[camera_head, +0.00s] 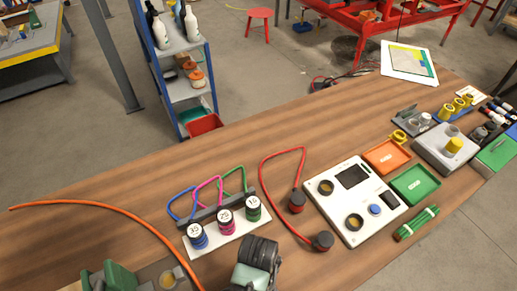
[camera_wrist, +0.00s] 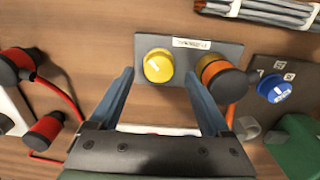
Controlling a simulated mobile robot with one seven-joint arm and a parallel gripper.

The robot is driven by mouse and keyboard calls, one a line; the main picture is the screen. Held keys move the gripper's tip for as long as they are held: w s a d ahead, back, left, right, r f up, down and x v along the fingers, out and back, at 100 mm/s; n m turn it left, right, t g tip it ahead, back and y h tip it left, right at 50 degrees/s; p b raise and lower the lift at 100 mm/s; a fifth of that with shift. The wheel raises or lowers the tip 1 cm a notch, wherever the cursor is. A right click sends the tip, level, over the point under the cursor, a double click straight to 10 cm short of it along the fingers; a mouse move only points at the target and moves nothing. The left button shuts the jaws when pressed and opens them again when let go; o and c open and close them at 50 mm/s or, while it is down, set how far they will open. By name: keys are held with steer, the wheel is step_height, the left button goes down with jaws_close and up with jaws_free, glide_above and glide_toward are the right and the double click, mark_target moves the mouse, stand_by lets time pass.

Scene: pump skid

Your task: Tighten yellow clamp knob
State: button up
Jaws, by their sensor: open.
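In the wrist view, a round yellow knob (camera_wrist: 158,66) with a pale mark on its face sits on a dark grey plate (camera_wrist: 180,45) with a white label (camera_wrist: 191,44) above it. My gripper (camera_wrist: 160,76) is open, its two blue-grey fingers pointing toward the plate. The knob lies between the fingertips in the picture, with a gap on both sides; how far off it is in depth I cannot tell. The head view does not show this knob clearly; dark parts of my arm cover the bench's near edge there.
An orange-and-black cylinder (camera_wrist: 222,80) stands close to my right finger. A blue knob (camera_wrist: 273,89) and a green body (camera_wrist: 300,140) are further right. Red-and-black plugs (camera_wrist: 20,64) on a red cable lie left. Another yellow knob (camera_head: 454,146) tops a grey box at the bench's right.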

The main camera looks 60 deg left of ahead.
steer(key=shift+f, duration=1.5)
jaws_close()
